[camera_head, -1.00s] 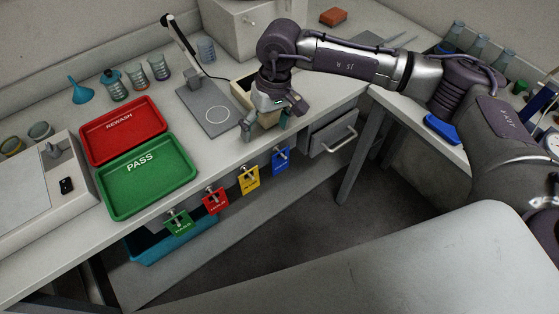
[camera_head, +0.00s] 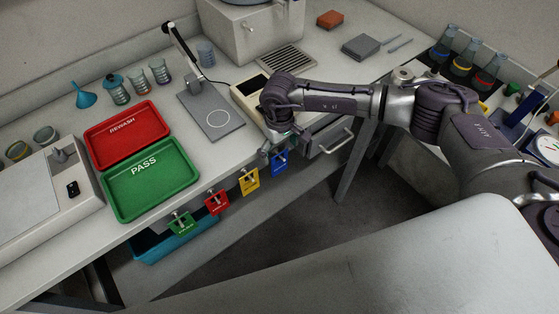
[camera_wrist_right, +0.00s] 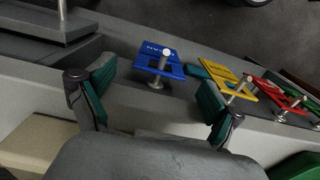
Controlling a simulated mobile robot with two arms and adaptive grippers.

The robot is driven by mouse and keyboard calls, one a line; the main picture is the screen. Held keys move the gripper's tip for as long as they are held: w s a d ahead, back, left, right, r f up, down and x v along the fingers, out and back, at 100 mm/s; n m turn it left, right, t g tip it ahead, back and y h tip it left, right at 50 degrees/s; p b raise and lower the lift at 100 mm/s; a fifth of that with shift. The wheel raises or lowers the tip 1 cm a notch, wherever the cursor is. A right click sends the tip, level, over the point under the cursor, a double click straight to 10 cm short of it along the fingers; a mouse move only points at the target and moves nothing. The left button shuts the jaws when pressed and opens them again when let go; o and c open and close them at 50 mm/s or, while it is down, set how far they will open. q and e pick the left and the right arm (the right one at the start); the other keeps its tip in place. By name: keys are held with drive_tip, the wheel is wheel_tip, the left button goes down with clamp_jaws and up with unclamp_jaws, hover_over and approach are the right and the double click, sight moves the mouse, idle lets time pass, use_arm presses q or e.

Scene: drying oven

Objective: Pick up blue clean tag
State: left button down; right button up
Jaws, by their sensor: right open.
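The blue tag (camera_head: 279,161) hangs on a peg on the front edge of the counter, at the right end of a row of tags. My right gripper (camera_head: 279,148) is just above and in front of it, by the counter edge. In the right wrist view the blue tag (camera_wrist_right: 160,62) and its metal peg lie ahead, between the two open fingers of my right gripper (camera_wrist_right: 150,92) and beyond their tips. Nothing is between the fingers. My left gripper is not in view.
Yellow (camera_head: 249,181), red (camera_head: 216,201) and green (camera_head: 180,223) tags hang to the left on the same edge. A drawer handle (camera_head: 334,143) is close on the right. A green PASS tray (camera_head: 150,190) and a red REWASH tray (camera_head: 127,130) stand on the counter.

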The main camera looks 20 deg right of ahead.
drive_tip(key=shift+f, duration=1.05)
drive_tip(key=c, duration=0.8)
drive_tip(key=shift+r, duration=0.1)
drive_tip(key=shift+c, duration=0.2)
